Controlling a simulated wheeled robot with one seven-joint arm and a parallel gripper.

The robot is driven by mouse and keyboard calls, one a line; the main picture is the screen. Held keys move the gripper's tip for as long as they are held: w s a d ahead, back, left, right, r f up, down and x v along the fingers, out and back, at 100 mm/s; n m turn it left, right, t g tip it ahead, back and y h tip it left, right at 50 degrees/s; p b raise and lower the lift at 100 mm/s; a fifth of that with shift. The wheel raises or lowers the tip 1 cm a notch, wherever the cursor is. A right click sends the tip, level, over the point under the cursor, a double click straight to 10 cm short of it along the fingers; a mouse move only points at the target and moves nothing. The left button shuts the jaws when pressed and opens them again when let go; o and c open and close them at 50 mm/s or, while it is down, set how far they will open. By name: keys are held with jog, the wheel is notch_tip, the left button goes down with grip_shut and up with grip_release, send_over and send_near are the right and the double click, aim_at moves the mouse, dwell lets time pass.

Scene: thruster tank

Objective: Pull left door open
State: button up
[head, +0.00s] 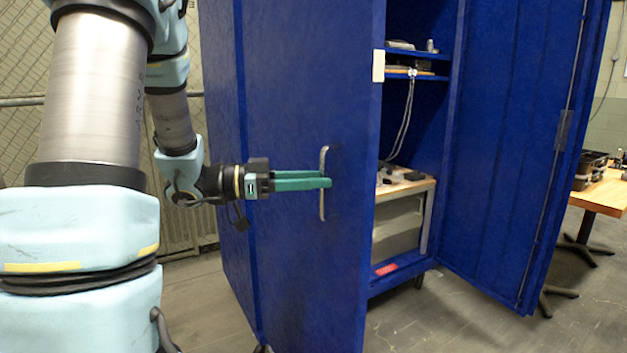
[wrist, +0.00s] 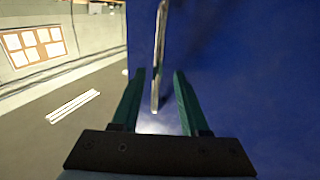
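A tall blue cabinet has its left door (head: 290,250) partly open, with a gap to its right that shows the inside. A vertical silver handle (head: 323,205) is mounted on this door. My gripper (head: 328,182) has green fingers and is at the handle's height, its tips reaching the handle. In the wrist view, my gripper (wrist: 158,75) is open, with one finger on each side of the handle (wrist: 158,60). Whether a finger touches the handle I cannot tell. The blue door face (wrist: 245,70) fills the right of that view.
The right door (head: 510,140) stands wide open. Inside are shelves with small items and a light drawer unit (head: 400,225). A wooden table (head: 605,192) with dark bins is at the far right. A mesh fence (head: 22,140) is behind my arm. Floor is clear in front of the cabinet opening.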

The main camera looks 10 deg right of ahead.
jog(key=shift+a, duration=0.1)
jog(key=w+a+b, duration=0.1)
jog(key=a, duration=0.9)
jog(key=shift+a+b, duration=0.25)
jog(key=shift+b, duration=0.1)
jog(key=shift+w, duration=0.15)
jog(key=w+f+n+t+y+p, duration=0.1)
jog(key=w+n+t+y+p, duration=0.35)
jog(key=w+t, duration=0.7)
jog(key=w+a+f+n+t+y, duration=0.1)
jog(key=w+a+f+n+y, duration=0.25)
jog(key=a+n+y, duration=0.4)
jog(key=s+a+f+n+g+y+p, duration=0.1)
jog(key=s+f+n+g+y, duration=0.1)
jog(key=s, duration=0.8)
jog(key=s+a+f+n+g+y+p, duration=0.1)
jog(key=s+f+n+g+y, duration=0.2)
jog(key=s, duration=0.7)
jog(key=f+n+g, duration=0.1)
jog(key=f+g, duration=0.1)
jog(key=g, duration=0.1)
jog(key=shift+s+g+y+p, duration=0.25)
jog(key=shift+g+y+p, duration=0.05)
jog(key=shift+g+p, duration=0.1)
